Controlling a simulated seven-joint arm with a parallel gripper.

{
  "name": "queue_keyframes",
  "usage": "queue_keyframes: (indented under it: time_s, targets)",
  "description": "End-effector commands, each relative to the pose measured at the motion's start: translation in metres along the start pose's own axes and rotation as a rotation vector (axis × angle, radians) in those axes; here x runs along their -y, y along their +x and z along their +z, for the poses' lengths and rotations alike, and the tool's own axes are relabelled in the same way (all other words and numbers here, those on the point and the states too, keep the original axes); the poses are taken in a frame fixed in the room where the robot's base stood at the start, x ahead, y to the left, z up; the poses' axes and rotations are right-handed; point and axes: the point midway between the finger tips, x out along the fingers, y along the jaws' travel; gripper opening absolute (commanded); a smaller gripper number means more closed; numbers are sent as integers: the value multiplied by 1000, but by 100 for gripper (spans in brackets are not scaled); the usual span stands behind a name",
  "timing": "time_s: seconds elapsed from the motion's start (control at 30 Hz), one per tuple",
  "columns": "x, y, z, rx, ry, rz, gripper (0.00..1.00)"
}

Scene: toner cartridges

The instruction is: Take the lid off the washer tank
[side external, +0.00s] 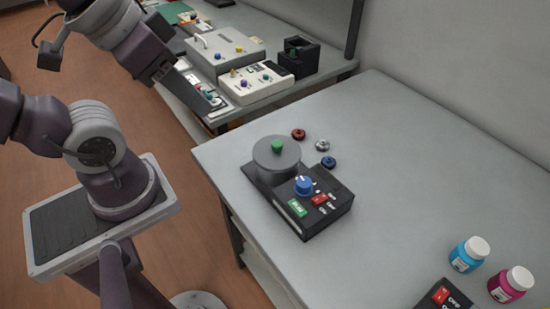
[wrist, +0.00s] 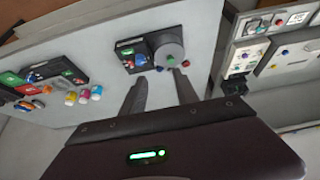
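The washer tank (side external: 277,171) is a grey round drum at the back left of a black control unit (side external: 325,219). Its flat grey lid (side external: 270,157) is on top, with a green knob (side external: 277,146) in the middle. In the wrist view the tank (wrist: 169,54) is ahead of my fingers, with the green knob (wrist: 170,60) showing. My gripper (wrist: 160,83) is open, its two fingers apart with nothing between them. It is well away from the lid. In the side view my arm is at the upper left and the fingertips are hard to make out.
Red, silver and blue small caps (side external: 322,145) lie behind the unit. A blue jar (side external: 467,256), a magenta jar (side external: 510,285) and another black unit (side external: 446,296) are at the front right. A second bench holds white devices (side external: 256,82) and a black box (side external: 298,58). The table middle is clear.

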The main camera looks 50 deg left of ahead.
Motion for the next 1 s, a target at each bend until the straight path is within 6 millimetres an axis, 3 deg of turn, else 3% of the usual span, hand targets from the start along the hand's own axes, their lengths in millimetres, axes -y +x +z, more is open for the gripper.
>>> queue_keyframes:
  time_s: [0.23, 0.33, 0.6, 0.7, 0.77, 0.87, 1.0]
  targets:
    - [0, 0, 0, 0, 0, 0, 36]
    - [0, 0, 0, 0, 0, 0, 51]
    - [0, 0, 0, 1, -1, 0, 51]
    - [1, 6, -12, 38, -49, -1, 51]
    - [3, 18, -29, 90, -124, -6, 51]
    - [8, 57, -63, 206, -303, -32, 51]
    - [20, 131, -94, 347, -546, -99, 51]
